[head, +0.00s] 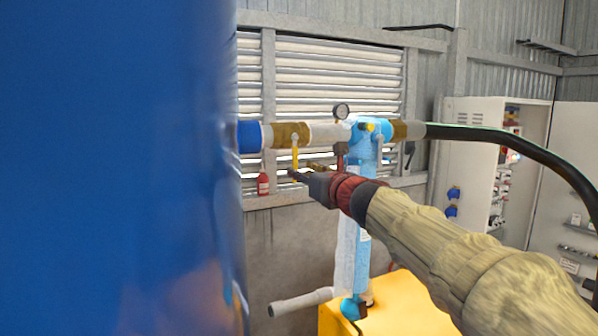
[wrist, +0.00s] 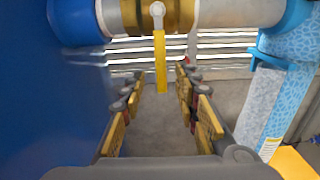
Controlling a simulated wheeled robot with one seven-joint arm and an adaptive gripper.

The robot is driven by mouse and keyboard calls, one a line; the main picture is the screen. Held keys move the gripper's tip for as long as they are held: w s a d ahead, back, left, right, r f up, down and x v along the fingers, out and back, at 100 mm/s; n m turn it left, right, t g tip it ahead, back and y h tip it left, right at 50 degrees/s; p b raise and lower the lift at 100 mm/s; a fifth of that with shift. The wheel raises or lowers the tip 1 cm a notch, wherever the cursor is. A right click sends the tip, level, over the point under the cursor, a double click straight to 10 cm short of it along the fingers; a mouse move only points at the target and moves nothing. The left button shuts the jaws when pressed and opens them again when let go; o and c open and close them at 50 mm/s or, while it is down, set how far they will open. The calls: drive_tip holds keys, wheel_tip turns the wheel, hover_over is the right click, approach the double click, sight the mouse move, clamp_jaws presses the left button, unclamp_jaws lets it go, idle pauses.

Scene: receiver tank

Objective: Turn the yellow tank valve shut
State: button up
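The yellow tank valve handle (head: 295,155) hangs straight down from a brass valve body (head: 288,134) on the pipe beside the blue tank (head: 120,170). In the wrist view the handle (wrist: 160,62) hangs from the valve body (wrist: 158,14), and its lower end shows between the fingers of my gripper (wrist: 158,85). My gripper (head: 300,172) is open, with a wide gap between its fingers. Clear space shows on both sides of the handle, and I see no contact. In the head view my gripper is just below and right of the handle.
A light blue filter column (head: 363,255) stands right of the valve, with a gauge (head: 341,111) above the pipe. A black hose (head: 500,135) runs right past an open electrical cabinet (head: 465,165). A yellow block (head: 405,310) is below. A red bottle (head: 263,184) stands on the ledge.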

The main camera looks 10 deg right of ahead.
drive_tip(key=v, duration=0.8)
drive_tip(key=shift+s, duration=0.4)
drive_tip(key=shift+d, duration=0.15)
